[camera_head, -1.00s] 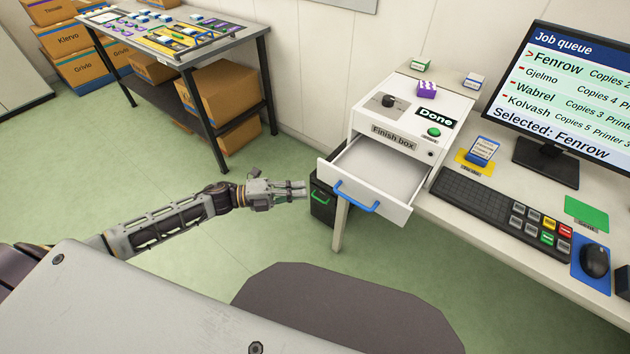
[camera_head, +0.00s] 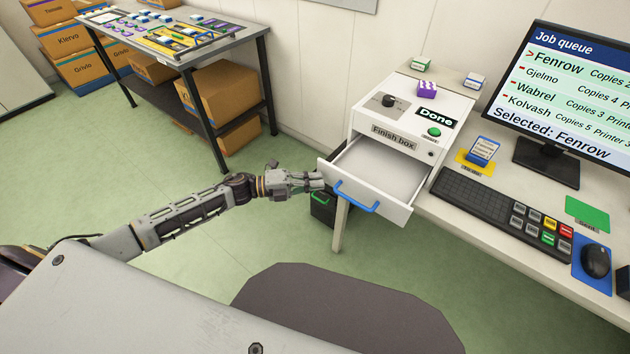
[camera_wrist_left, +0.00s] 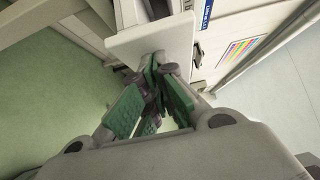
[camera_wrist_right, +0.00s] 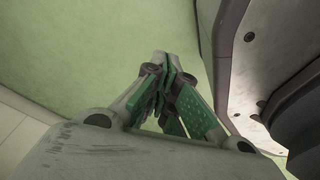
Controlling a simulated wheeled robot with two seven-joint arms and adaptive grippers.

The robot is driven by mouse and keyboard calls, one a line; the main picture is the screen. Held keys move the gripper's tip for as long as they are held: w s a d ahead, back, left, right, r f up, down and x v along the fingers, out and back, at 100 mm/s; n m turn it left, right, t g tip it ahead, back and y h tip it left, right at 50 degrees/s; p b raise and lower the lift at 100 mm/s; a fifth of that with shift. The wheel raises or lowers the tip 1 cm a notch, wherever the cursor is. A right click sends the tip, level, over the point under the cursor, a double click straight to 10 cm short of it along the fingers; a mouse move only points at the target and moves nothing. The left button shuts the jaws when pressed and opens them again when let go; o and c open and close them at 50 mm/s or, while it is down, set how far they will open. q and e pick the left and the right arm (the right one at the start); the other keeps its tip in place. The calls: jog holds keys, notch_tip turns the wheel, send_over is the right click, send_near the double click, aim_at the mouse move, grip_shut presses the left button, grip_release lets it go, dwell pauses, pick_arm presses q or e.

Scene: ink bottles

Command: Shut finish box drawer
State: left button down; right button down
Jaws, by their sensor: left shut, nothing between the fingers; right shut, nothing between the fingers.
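The finish box (camera_head: 393,141) is a white box with a "Finish box" label, standing on the desk. Its drawer (camera_head: 375,165) is pulled out toward me and looks empty, with a blue handle (camera_head: 357,203) on its front. My left gripper (camera_head: 319,180) is shut and empty, beside the left end of the drawer front; I cannot tell whether it touches. In the left wrist view the closed fingers (camera_wrist_left: 157,75) are close to a pale panel (camera_wrist_left: 150,40). My right gripper (camera_wrist_right: 163,75) is shut and empty, with green floor beyond it; it is out of the head view.
A dark bin (camera_head: 322,207) with a green handle stands below the drawer. A keyboard (camera_head: 487,207), mouse (camera_head: 595,261) and monitor (camera_head: 556,95) are on the desk to the right.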

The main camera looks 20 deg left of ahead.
aim_at(345, 155)
pick_arm(q)
jog(key=shift+w+d, duration=0.1)
jog(key=shift+w, duration=0.15)
dwell(0.4)
